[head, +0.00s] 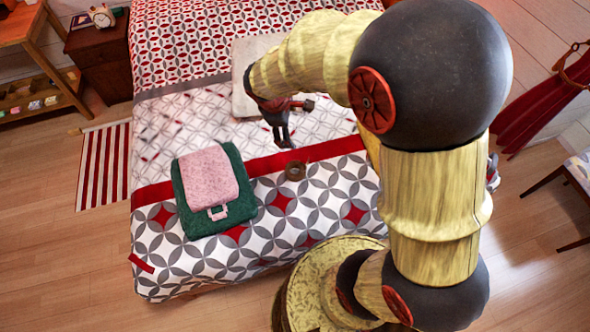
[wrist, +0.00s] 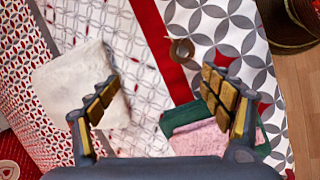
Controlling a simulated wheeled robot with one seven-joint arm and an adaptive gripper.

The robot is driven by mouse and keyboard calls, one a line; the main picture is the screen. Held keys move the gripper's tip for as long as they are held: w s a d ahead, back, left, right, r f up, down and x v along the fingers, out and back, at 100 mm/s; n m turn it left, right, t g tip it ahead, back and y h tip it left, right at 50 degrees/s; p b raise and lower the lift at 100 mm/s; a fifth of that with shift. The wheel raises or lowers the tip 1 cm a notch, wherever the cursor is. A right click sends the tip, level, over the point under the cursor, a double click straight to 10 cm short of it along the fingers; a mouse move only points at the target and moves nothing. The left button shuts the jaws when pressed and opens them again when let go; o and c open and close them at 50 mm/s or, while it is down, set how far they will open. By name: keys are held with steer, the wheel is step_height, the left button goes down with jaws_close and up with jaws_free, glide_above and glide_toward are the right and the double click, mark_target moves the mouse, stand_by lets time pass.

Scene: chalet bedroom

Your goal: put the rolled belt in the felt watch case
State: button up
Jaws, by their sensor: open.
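The rolled belt (head: 295,178) is a small brown ring on the bed's patterned cover, near the red band. In the wrist view the belt (wrist: 174,53) lies beyond my fingertips, near the top middle. My gripper (head: 282,135) is above the bed, open and empty, apart from the belt. Its two fingers (wrist: 160,80) are spread wide in the wrist view. A dark green, soft-looking piece (head: 241,210) with a pink flap or cloth (head: 210,175) and pale loop lies left of the belt. I cannot tell whether it is the felt watch case; no opening shows clearly.
A pale flat square thing (wrist: 68,82) lies on the bed, partly hidden by my arm in the head view (head: 243,85). A nightstand (head: 103,65) with a clock stands at the upper left. The cover right of the belt is clear.

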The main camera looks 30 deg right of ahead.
steer(key=shift+o, duration=0.3)
steer(key=w+f+n+g, duration=0.1)
steer(key=w+f+n, duration=0.2)
steer(key=f, duration=1)
steer(key=shift+d+n+h+p, duration=0.3)
steer(key=shift+n+p, duration=0.1)
steer(key=shift+n, duration=0.6)
steer(key=n, duration=0.4)
glide_toward(295, 168)
steer(key=shift+s+d+f+g, duration=0.1)
steer(key=shift+d+f+g, duration=0.1)
steer(key=shift+f, duration=0.3)
steer(key=shift+s+d+f+g, duration=0.1)
steer(key=shift+d+f, duration=0.15)
steer(key=shift+f, duration=0.25)
steer(key=shift+b+x, duration=1.4)
steer(key=shift+x, duration=1.65)
steer(key=shift+r, duration=0.1)
steer(key=shift+c, duration=0.3)
steer(key=c, duration=1.4)
steer(key=shift+r, duration=0.1)
